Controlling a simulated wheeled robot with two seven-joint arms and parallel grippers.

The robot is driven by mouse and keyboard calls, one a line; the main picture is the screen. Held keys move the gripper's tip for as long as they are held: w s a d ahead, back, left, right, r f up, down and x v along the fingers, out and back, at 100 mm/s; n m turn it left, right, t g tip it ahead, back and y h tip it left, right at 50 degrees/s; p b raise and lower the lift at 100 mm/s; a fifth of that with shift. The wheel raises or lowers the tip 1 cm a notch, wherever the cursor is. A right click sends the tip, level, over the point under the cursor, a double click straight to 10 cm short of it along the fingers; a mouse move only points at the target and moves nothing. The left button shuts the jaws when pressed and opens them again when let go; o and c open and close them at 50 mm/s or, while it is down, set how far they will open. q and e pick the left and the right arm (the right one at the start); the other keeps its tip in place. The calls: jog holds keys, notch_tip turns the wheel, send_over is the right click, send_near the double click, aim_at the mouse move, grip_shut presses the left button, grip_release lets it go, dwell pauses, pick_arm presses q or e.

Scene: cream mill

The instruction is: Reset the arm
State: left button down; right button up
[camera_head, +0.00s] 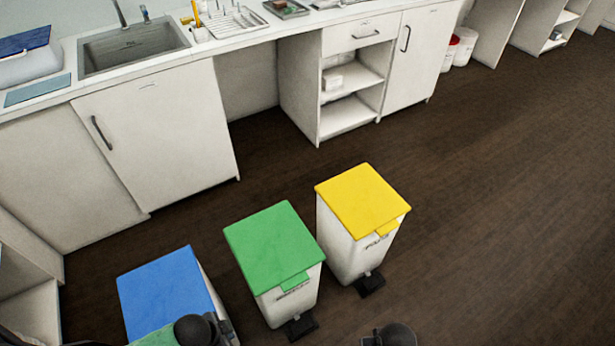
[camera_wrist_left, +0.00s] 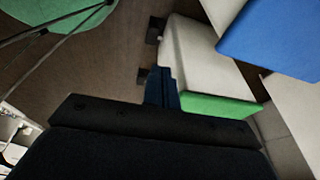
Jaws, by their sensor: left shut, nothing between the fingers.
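My left gripper (camera_wrist_left: 162,88) is shut and empty in the left wrist view, its dark fingers together, above the dark floor near the bins. In the head view, dark parts of my left arm show at the bottom edge, over the front of the blue-lidded bin (camera_head: 165,285). The fingers cannot be made out clearly there. A dark rounded part at the bottom, right of centre, seems to be mine. My right gripper's fingers are not seen.
A green-lidded bin (camera_head: 270,245) and a yellow-lidded bin (camera_head: 362,200) stand right of the blue one, lids closed. White cabinets (camera_head: 160,140) and a counter with a sink (camera_head: 130,48) run along the back. The floor (camera_head: 490,200) on the right is clear.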

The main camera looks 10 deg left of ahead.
pick_arm(q)
jog(key=w+d+f+n+g+y, duration=0.1)
jog(key=w+d+f+n, duration=0.1)
jog(key=d+n, duration=0.5)
jog(key=shift+w+d+f+n, duration=0.3)
jog(key=shift+d+f+n, duration=0.15)
jog(key=shift+d, duration=0.75)
dwell(0.4)
